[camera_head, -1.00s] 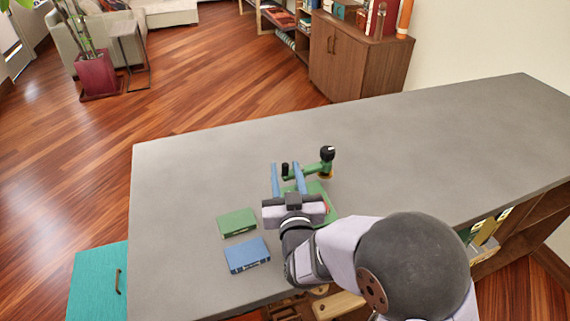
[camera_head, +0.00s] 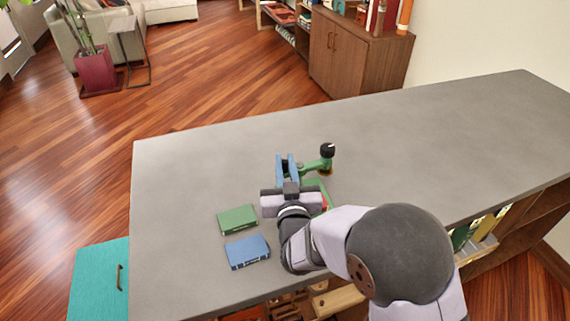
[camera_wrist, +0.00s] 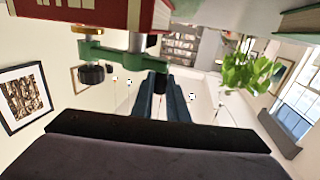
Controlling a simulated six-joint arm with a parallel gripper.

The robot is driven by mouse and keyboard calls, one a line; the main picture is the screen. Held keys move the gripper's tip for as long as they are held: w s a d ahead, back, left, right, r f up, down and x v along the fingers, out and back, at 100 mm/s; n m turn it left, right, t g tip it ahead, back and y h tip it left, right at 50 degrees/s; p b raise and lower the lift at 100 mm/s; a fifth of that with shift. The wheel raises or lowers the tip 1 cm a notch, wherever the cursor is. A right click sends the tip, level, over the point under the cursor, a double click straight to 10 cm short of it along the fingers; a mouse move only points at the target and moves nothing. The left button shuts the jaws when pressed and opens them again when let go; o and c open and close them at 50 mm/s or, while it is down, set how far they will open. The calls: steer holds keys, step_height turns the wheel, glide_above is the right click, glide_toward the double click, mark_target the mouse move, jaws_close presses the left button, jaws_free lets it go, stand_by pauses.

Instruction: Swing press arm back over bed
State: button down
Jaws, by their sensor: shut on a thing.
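The green press arm (camera_head: 312,164) stretches left from its pivot post, topped by a black knob (camera_head: 327,150), toward my fingers. My gripper (camera_head: 286,159) has its two blue fingers shut on the dark upright handle at the arm's left end. The handle is mostly hidden between the fingers. In the wrist view, the press arm (camera_wrist: 118,57) shows beside the gripper fingers (camera_wrist: 166,82). The green press bed (camera_head: 316,187) lies on the near side of the arm, partly covered by my wrist. A small red part shows by its near right edge.
A green book (camera_head: 238,219) and a blue book (camera_head: 248,252) lie flat on the grey counter (camera_head: 430,130), left of my wrist. The counter is clear behind and right of the press. A teal surface (camera_head: 98,283) with a handle stands at the lower left.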

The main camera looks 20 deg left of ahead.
steer(key=shift+w+a+r+m+t+h+b, duration=0.1)
steer(key=shift+w+a+m+t+h+b, duration=0.15)
steer(key=shift+m+t+h, duration=0.4)
steer(key=shift+w+a+m+t+h, duration=0.15)
steer(key=shift+m+h, duration=0.25)
steer(key=shift+h, duration=0.3)
steer(key=shift+d+m+t+h, duration=0.1)
steer(key=shift+m+h, duration=0.25)
steer(key=shift+h, duration=0.3)
steer(key=c, duration=1.7)
jaws_free()
steer(key=shift+c, duration=0.2)
steer(key=shift+s, duration=0.5)
steer(key=b+v, duration=0.2)
steer(key=v, duration=0.4)
steer(key=shift+s+d, duration=0.2)
steer(key=shift+d, duration=0.05)
